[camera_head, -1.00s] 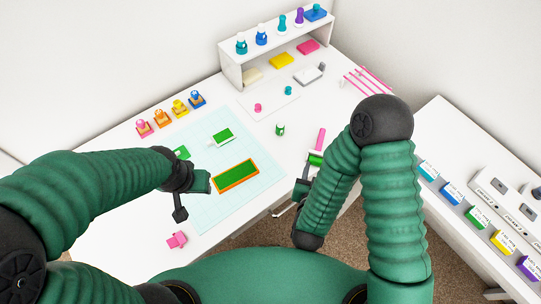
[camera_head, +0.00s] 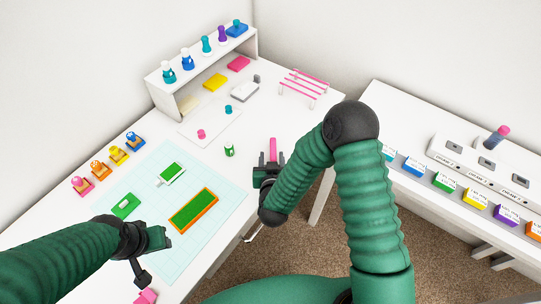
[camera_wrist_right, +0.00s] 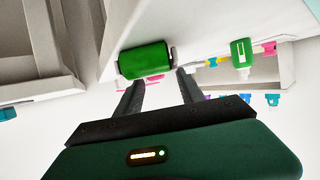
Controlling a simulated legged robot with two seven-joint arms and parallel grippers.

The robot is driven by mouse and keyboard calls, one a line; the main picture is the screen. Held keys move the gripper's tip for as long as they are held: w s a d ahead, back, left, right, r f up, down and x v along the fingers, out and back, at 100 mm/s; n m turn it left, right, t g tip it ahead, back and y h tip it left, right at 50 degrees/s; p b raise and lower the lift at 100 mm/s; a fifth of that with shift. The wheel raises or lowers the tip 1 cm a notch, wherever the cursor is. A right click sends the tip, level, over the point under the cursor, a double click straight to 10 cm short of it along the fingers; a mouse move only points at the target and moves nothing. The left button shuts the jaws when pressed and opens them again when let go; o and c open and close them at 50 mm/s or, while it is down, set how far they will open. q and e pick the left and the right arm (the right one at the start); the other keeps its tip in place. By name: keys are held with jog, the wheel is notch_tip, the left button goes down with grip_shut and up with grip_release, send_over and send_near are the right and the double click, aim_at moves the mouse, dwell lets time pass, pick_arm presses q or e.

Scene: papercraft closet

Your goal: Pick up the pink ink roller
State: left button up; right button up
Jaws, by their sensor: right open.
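The pink ink roller (camera_head: 273,148) lies near the table's right front edge; only its pink handle shows clearly in the head view. In the right wrist view a green roller drum (camera_wrist_right: 146,60) sits just beyond my fingertips, with a little pink showing below it. My right gripper (camera_head: 271,158) is open at the near end of the handle, and its fingers (camera_wrist_right: 158,82) also show apart in the right wrist view. I see no grip on the roller. My left gripper (camera_head: 150,250) is over the table's front left; its jaw opening is unclear.
A green block with an orange frame (camera_head: 193,211) lies on the pale cutting mat (camera_head: 205,238). A small green jar (camera_head: 229,150) stands left of my right gripper. A white shelf (camera_head: 205,70) is at the back. A side table (camera_head: 400,105) with labelled ink pads stands right.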

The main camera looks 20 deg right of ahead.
aim_at(274, 155)
jog(key=shift+w+d+f, duration=0.35)
jog(key=shift+w+d, duration=0.2)
jog(key=shift+w, duration=0.1)
jog(key=shift+w+d+f, duration=0.35)
jog(key=shift+w+d, duration=0.15)
jog(key=shift+w, duration=0.1)
jog(key=shift+a+r, duration=0.1)
jog(key=shift+a, duration=0.25)
jog(key=shift+c, duration=0.6)
jog(key=shift+s+a+r, duration=0.1)
jog(key=shift+a, duration=0.25)
jog(key=c, duration=0.5)
jog(key=shift+c, duration=1.1)
jog(key=shift+d, duration=0.1)
grip_shut()
jog(key=shift+d, duration=0.3)
pick_arm(q)
jog(key=shift+d, duration=0.55)
pick_arm(e)
jog(key=shift+a, duration=0.1)
